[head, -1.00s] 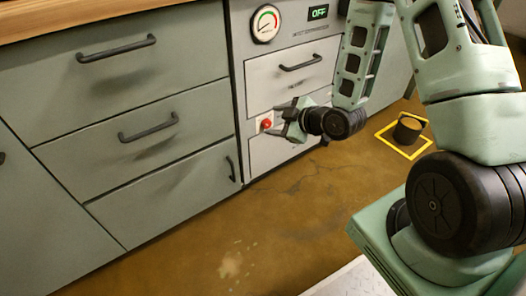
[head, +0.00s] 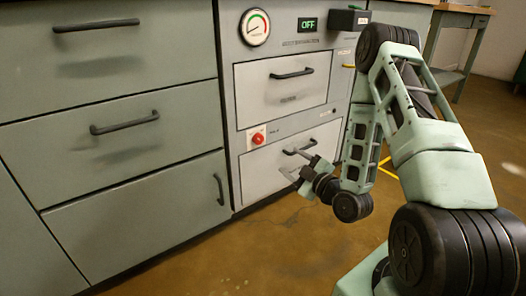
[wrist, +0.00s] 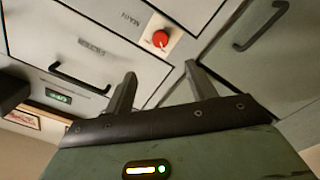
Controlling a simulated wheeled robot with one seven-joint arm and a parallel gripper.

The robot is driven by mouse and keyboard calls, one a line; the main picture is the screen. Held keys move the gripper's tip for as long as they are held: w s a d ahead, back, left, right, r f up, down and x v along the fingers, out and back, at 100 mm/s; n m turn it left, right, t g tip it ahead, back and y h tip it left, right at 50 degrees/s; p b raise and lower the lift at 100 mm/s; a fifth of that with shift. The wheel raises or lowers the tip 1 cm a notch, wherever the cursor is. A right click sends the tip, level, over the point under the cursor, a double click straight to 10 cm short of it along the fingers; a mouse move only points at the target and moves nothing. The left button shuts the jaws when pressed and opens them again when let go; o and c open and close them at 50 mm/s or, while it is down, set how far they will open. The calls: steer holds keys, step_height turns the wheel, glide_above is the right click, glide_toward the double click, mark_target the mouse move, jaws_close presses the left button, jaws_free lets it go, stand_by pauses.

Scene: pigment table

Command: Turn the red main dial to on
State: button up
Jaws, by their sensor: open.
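The red main dial (head: 258,138) sits on a small white plate on the cabinet front, between the upper and lower white drawers. In the wrist view the red dial (wrist: 160,39) shows beyond the fingertips, with lettering beside it. The display (head: 307,24) above reads OFF. My gripper (head: 296,165) is low and to the right of the dial, in front of the lower drawer, apart from the dial. In the wrist view my gripper (wrist: 160,72) has its two fingers spread, with nothing between them.
A round gauge (head: 255,27) is beside the display. Drawer handles (head: 291,73) stick out from the white drawers, and the lower handle (head: 298,147) is close behind my gripper. Green drawers (head: 120,120) fill the left. The floor in front is clear. Yellow floor marking (head: 386,170) shows at right.

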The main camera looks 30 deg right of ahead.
mark_target(260, 140)
steer(key=w+b, duration=0.2)
steer(key=w, duration=0.2)
steer(key=w+b, duration=0.2)
steer(key=w, duration=0.3)
steer(key=w+b, duration=0.1)
steer(key=w, duration=0.3)
steer(key=shift+w+a+f+b, duration=0.1)
steer(key=shift+w+a+b, duration=0.2)
steer(key=shift+b, duration=0.1)
steer(key=shift+w, duration=0.6)
steer(key=c, duration=1)
